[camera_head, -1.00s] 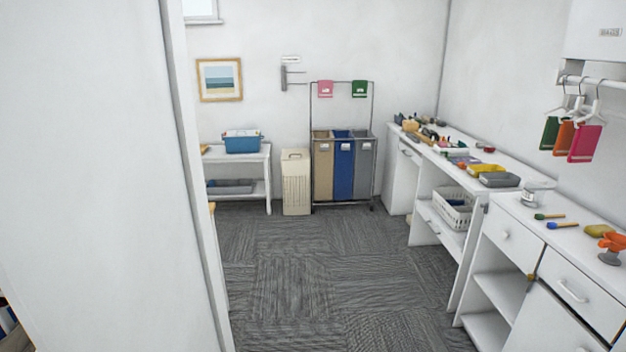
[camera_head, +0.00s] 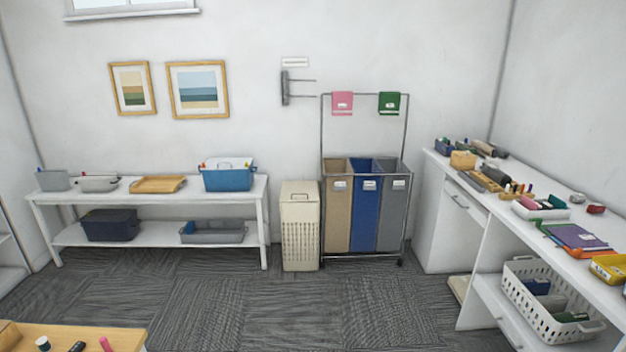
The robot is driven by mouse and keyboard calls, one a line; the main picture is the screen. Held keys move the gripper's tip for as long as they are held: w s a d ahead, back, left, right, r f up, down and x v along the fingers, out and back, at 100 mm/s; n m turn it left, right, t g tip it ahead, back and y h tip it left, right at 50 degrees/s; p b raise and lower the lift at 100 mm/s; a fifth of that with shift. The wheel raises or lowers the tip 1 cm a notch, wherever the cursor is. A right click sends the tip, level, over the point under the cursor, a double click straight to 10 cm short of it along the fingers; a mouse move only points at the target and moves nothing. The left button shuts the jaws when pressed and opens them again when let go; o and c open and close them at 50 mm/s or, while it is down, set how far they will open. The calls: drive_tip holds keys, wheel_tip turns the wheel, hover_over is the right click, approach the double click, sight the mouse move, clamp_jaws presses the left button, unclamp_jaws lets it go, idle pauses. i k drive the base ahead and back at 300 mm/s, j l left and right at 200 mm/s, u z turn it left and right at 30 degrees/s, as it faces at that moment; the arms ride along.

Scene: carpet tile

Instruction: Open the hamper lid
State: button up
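The hamper (camera_head: 300,228) is a tall, narrow, cream-coloured bin with slotted sides. It stands on the carpet against the back wall, between the white shelf table and the three-bag laundry sorter. Its lid (camera_head: 299,190) is down, and a small handle shows near the top of its front. My gripper is not in view, so I cannot see its state here.
The laundry sorter (camera_head: 363,165) stands close on the hamper's right. The white shelf table (camera_head: 150,201) is on its left. A long counter (camera_head: 485,200) runs along the right. A wooden table (camera_head: 75,335) is at the lower left. The carpet (camera_head: 290,305) before the hamper is clear.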

sight(295, 190)
drive_tip(key=i+j+u, duration=0.15)
drive_tip(key=i, duration=0.4)
drive_tip(key=i+u, duration=0.2)
drive_tip(key=i, duration=0.35)
drive_tip(key=i+u, duration=0.15)
drive_tip(key=i, duration=0.4)
drive_tip(key=i+l+u, duration=0.2)
drive_tip(key=i, duration=0.4)
drive_tip(key=i+l+u, duration=0.15)
drive_tip(key=i, duration=0.4)
drive_tip(key=i+j, duration=0.1)
drive_tip(key=i, duration=0.45)
drive_tip(key=i+z, duration=0.15)
drive_tip(key=i, duration=0.35)
drive_tip(key=i+j, duration=0.2)
drive_tip(key=i, duration=0.35)
drive_tip(key=i+j+z, duration=0.1)
drive_tip(key=i+z, duration=0.25)
drive_tip(key=i+j+z, duration=0.3)
drive_tip(key=i, duration=0.2)
